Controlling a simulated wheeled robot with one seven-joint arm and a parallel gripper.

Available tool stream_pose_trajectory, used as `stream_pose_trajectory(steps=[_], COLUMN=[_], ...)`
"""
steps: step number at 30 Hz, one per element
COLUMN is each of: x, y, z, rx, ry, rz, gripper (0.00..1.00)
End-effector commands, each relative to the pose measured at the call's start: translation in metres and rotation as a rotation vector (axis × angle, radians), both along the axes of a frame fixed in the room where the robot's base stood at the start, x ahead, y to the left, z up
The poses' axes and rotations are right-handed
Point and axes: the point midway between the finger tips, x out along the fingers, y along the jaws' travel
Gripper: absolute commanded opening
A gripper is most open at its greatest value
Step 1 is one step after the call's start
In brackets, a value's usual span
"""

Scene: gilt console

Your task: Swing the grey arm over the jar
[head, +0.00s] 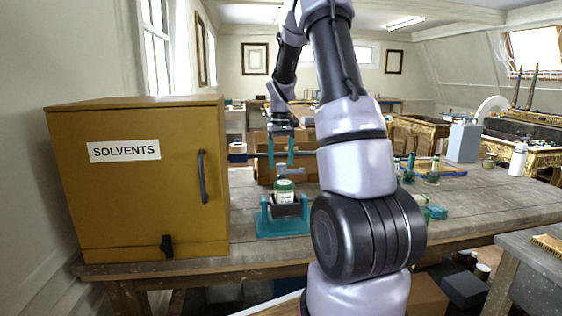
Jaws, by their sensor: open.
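The jar (284,196) has a green lid and a pale label. It stands upright in a dark holder on a teal stand (268,227) near the front of the workbench. A small light grey piece (291,171), which looks like the grey arm, shows just above and right of the jar's lid. I cannot tell whether it is over the lid or behind it. My gripper (281,163) points down above the jar, with its two teal fingers apart and nothing seen held between them. Its fingertips are close to the grey piece; contact cannot be told.
A yellow solvents cabinet (130,195) stands on the left of the workbench (480,200). A cardboard box (265,172) is behind the jar. Brushes, small green pots (433,178) and teal blocks (436,212) are on the right. My arm hides part of the bench.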

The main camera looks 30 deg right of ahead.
Motion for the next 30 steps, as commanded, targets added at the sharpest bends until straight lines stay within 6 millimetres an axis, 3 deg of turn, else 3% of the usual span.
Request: stream_pose_trajectory(steps=[10, 11, 15, 16, 17, 30], x=[0.0002, 0.0002, 0.0002, 0.0002, 0.0002, 0.0002], y=[0.0001, 0.0001, 0.0001, 0.0001, 0.0000, -0.0001], z=[-0.0057, -0.0056, -0.0055, -0.0055, -0.0055, -0.0051], rx=[0.000, 0.000, 0.000, 0.000, 0.000, 0.000], ry=[-0.001, -0.001, -0.001, -0.001, -0.001, -0.001], rz=[-0.001, -0.001, -0.001, -0.001, -0.001, -0.001], gripper=[0.73, 0.70, 0.16, 0.05, 0.00, 0.00])
